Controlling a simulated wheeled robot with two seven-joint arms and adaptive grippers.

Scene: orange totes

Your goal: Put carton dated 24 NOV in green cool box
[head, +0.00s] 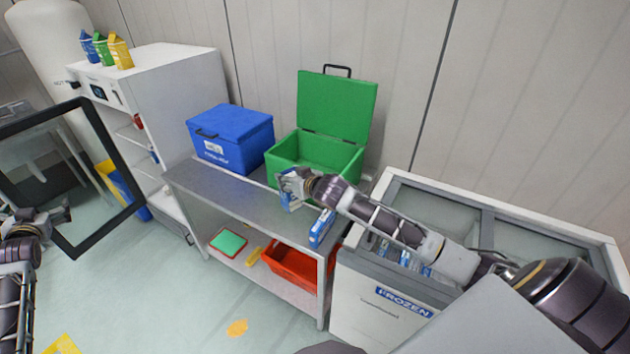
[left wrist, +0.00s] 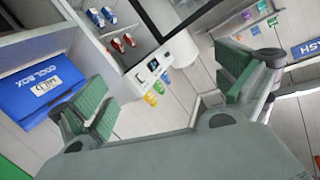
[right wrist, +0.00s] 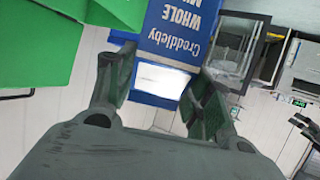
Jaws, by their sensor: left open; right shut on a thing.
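The green cool box (head: 285,172) stands on the steel table with its lid (head: 338,105) raised. My right gripper (head: 293,184) is at the box's front side, shut on a blue-and-white milk carton (head: 290,204). In the right wrist view this carton (right wrist: 178,30) reads "Creddleby WHOLE"; I cannot read a date on it. The green box (right wrist: 40,45) shows beside it there. A second blue-and-white carton (head: 321,227) is near the table's front right edge. My left gripper (head: 55,215) is open and empty at the far left, by the open fridge door; its fingers also show in the left wrist view (left wrist: 165,85).
A closed blue cool box (head: 230,140) stands left of the green one. A chest freezer (head: 390,290) is at the right. A red crate (head: 292,268) and a tray (head: 228,243) are on the lower shelf. The open fridge door (head: 75,250) stands at the left.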

